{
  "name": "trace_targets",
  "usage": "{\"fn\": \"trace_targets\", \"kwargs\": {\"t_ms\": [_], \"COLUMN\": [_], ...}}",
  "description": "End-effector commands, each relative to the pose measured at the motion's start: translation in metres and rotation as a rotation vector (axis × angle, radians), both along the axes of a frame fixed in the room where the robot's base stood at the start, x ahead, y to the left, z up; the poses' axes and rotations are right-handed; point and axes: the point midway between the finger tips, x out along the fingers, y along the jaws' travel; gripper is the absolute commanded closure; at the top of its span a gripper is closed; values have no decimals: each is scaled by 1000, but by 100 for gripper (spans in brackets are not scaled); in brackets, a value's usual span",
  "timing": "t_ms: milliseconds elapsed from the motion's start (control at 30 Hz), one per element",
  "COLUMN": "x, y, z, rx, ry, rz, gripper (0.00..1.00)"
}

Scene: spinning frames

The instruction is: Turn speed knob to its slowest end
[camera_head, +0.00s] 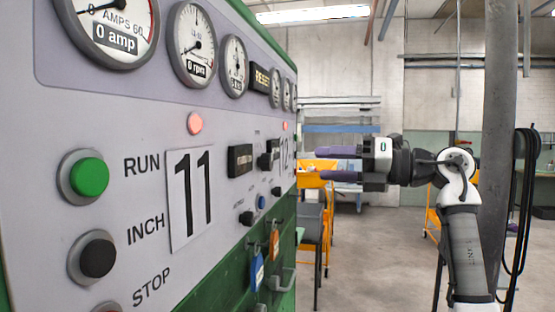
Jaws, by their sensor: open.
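The control panel (110,130) runs along the left, seen at a steep slant. It carries a black knob-like control (267,160) beside the number 12 plate (285,158), and smaller dark knobs (246,218) below. The labels there are too small to read, so I cannot tell which one is the speed knob or how it is turned. My gripper (308,164) points left toward the panel's far part, with its two purple-grey fingers spread one above the other and nothing between them. It appears apart from the panel; the depth gap is unclear.
Round gauges (193,45) line the panel's top. A green RUN button (88,177) and a black INCH button (97,257) are near. Tags (274,244) and handles (282,280) stick out below. A grey post (497,130) stands at right. The floor (375,260) between is open.

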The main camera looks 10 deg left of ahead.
Motion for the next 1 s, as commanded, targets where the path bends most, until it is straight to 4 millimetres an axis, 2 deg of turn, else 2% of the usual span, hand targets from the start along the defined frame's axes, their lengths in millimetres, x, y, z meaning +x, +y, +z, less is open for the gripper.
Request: {"fn": "trace_targets", "kwargs": {"t_ms": [100, 300, 500, 667, 933, 1000], "x": [2, 6, 9, 10, 10, 10], "y": [29, 70, 97, 106, 107, 107], "z": [3, 3, 2, 1, 0, 0], "rx": [1, 1, 1, 1, 1, 1], "ry": [2, 2, 2, 1, 1, 1], "rz": [6, 5, 4, 1, 1, 1], "gripper": [45, 45, 45, 45, 45, 52]}}
